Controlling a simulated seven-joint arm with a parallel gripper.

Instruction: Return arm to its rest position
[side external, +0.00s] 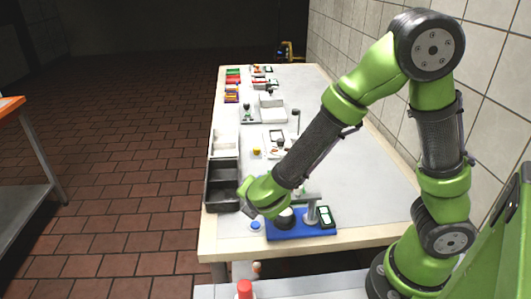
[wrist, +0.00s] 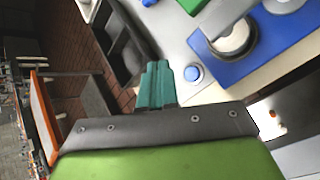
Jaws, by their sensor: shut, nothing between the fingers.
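My gripper (wrist: 157,68) shows in the wrist view as two teal fingers pressed together, with nothing between them. In the side view my arm is bent over the near end of the table, and its green wrist end hangs near a blue board. The fingers are hard to make out there. In the wrist view the fingers point past the table's edge, between a dark bin and a small blue round piece (wrist: 192,73), apart from both as far as I can see. The piece also shows in the side view (side external: 256,226).
The blue board (side external: 297,233) carries a stand and a small device. The dark bin (side external: 208,188) sits on the table's left edge. Several trays and items run along the long table (side external: 352,190). A tiled wall (side external: 385,25) stands close on the right. An orange-edged table (side external: 25,138) is left.

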